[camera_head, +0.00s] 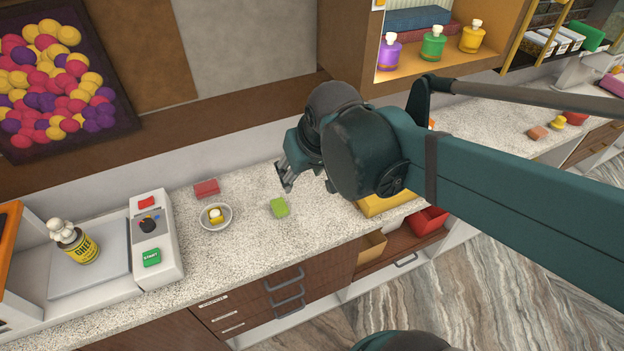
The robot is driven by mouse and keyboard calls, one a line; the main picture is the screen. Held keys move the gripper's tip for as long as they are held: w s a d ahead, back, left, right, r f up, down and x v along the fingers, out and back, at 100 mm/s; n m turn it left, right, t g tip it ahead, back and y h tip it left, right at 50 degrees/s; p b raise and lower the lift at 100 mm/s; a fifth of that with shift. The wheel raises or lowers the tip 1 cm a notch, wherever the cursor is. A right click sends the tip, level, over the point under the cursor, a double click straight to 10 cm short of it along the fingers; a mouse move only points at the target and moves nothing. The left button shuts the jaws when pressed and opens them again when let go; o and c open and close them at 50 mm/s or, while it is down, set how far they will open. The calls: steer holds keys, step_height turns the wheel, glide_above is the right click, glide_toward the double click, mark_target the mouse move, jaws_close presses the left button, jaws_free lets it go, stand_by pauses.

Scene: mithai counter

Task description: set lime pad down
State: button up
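My gripper (308,187) is above the counter, just behind and to the right of the pad in the picture. Its fingers appear spread apart with nothing between them, and a gap shows between them and the pad. My arm's dark wrist hides part of the gripper and the counter behind it.
A small white bowl (230,214) with a yellow and white item stands left of the pad, with a red block (206,188) behind it. A white scale (155,245) with a ghee jar (79,246) is further left. A yellow bin (386,203) is right.

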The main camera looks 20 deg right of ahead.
steer(key=shift+t, duration=0.9)
steer(key=shift+s+d+r, duration=0.1)
steer(key=shift+s+r, duration=0.15)
steer(key=shift+s, duration=0.65)
steer(key=shift+s+d+r, duration=0.15)
steer(key=shift+s+r, duration=0.1)
steer(key=shift+s, duration=0.65)
steer(key=shift+s+d+r, duration=0.1)
steer(key=shift+s+r, duration=0.15)
steer(key=shift+s, duration=0.65)
steer(key=o, duration=0.5)
steer(key=shift+w, duration=0.1)
steer(key=shift+w+a+f+m+g+h+b, duration=0.7)
steer(key=shift+w+a+f+m+g, duration=0.45)
steer(key=shift+w+f+m, duration=2.35)
steer(key=shift+w+a+f+m+g+h+b, duration=0.55)
steer(key=shift+w+a+f+m+g+h, duration=0.5)
steer(key=shift+w+f+m, duration=2.05)
steer(key=shift+w+a+f+m+g+h+b, duration=0.6)
steer(key=shift+w+a+f+m+g, duration=0.7)
steer(key=shift+w+f+m, duration=2)
